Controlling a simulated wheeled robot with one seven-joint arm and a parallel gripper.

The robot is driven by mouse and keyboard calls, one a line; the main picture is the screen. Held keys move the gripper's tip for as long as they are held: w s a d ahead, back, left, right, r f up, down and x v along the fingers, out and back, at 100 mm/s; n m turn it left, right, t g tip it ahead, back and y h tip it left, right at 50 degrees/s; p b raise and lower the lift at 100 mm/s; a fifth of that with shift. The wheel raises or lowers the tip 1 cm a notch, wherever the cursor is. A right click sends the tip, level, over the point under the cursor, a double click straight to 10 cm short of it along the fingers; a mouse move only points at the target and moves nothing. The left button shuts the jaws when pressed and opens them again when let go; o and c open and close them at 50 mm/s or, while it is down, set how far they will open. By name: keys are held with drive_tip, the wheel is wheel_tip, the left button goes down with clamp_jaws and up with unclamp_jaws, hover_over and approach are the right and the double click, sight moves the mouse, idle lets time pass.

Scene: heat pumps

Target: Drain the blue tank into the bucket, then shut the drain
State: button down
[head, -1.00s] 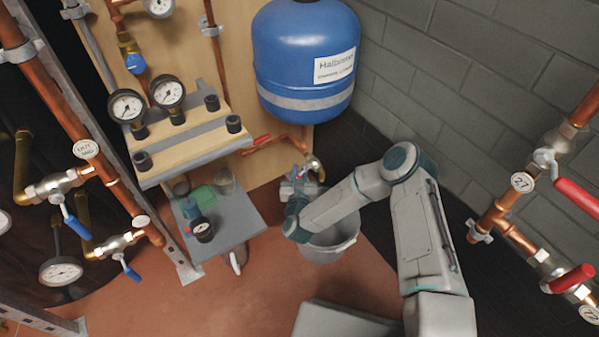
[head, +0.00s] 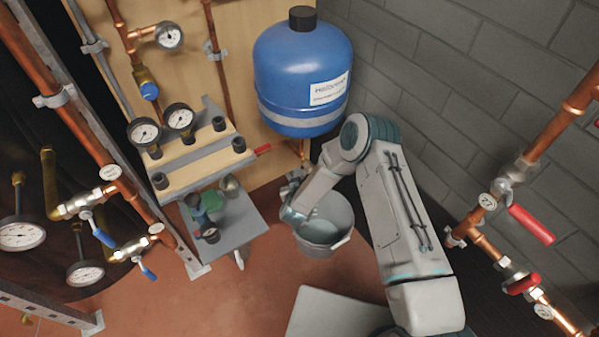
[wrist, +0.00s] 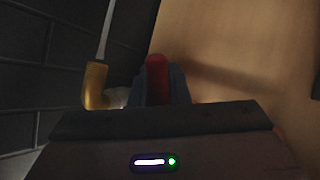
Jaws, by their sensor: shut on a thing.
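The blue tank (head: 300,75) hangs on the wooden panel, with a pipe running down from its underside. The grey bucket (head: 345,240) stands on the floor below it; its inside looks pale bluish. My gripper (head: 293,185) is beside the drain, above the bucket's left rim; my arm hides most of the drain. In the wrist view my gripper (wrist: 158,85) is shut on a red lever handle (wrist: 157,68). The brass drain spout (wrist: 95,85) is left of it, and a thin pale streak like a water stream runs from its mouth.
A small grey shelf (head: 238,228) with several items is left of the bucket. A gauge board (head: 200,160) is above it. Pipes with blue-handled valves (head: 103,236) stand left, and red-handled valves (head: 530,225) right. A grey brick wall is behind.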

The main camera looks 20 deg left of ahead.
drive_tip(key=shift+s+d+r+n+g+h+p, duration=0.3)
drive_tip(key=shift+n+g+h+p, duration=0.2)
drive_tip(key=shift+g+h+p, duration=0.6)
drive_tip(key=shift+s+d+r+n+g+h+p, duration=0.2)
drive_tip(key=shift+n+g+h+p, duration=0.45)
drive_tip(key=shift+p, duration=0.8)
drive_tip(key=shift+s+d+r+n+g+h+p, duration=0.2)
drive_tip(key=shift+d+n+g+h+p, duration=0.15)
drive_tip(key=shift+g+h+p, duration=0.75)
drive_tip(key=shift+g, duration=0.25)
drive_tip(key=c, duration=1.4)
unclamp_jaws()
drive_tip(key=shift+f+y, duration=0.15)
drive_tip(key=shift+y, duration=0.1)
